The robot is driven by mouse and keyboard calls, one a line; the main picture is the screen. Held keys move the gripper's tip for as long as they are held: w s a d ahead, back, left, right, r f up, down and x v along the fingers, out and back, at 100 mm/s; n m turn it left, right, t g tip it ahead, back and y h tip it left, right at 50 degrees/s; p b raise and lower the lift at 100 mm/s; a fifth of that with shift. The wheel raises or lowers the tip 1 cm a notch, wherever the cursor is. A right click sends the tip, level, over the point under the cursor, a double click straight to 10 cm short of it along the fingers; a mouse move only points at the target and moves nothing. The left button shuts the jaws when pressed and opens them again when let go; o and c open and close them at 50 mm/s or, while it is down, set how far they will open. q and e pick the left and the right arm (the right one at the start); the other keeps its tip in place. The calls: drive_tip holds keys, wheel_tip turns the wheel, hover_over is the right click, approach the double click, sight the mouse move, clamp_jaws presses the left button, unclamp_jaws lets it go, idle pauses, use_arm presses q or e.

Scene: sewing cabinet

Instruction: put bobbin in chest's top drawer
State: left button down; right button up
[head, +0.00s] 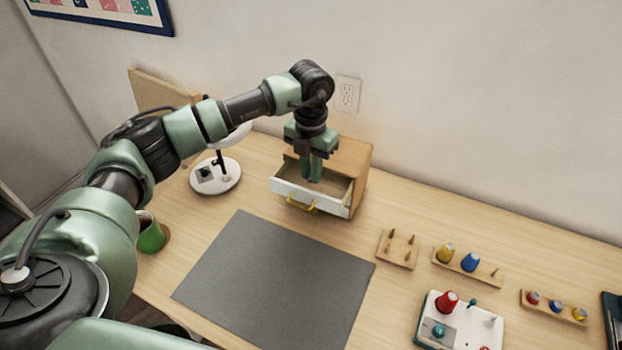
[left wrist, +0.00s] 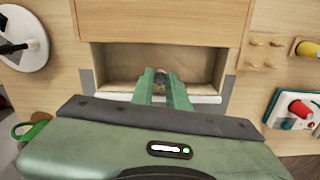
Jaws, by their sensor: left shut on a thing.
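My left gripper (head: 313,178) reaches down into the open top drawer (head: 288,192) of the small wooden chest (head: 358,160). The drawer has a white front with a yellow handle and is pulled out towards the front of the table. In the left wrist view the gripper (left wrist: 162,82) is shut on a small dark, reddish bobbin (left wrist: 160,75), mostly hidden between the fingertips. The bare drawer floor (left wrist: 200,88) shows around the fingers. I cannot tell whether the bobbin touches the floor. My right gripper is not in view.
A grey mat (head: 275,285) lies in front. To the right are a peg board (head: 398,262), a spool rack (head: 488,276), a bobbin rack (head: 568,314) and a white sewing tray (head: 475,325).

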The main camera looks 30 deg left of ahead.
use_arm(q)
wheel_tip(320, 180, down, 4)
drive_tip(key=shift+r+p, duration=0.1)
drive_tip(key=shift+p, duration=0.2)
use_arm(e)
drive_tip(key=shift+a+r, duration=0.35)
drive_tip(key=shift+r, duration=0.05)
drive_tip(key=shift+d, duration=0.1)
use_arm(q)
drive_tip(key=shift+f, duration=0.25)
drive_tip(key=c, duration=1.4)
unclamp_jaws()
drive_tip(key=shift+r, duration=0.1)
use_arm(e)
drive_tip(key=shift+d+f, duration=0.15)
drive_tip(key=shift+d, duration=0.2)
use_arm(q)
drive_tip(key=shift+r, duration=0.1)
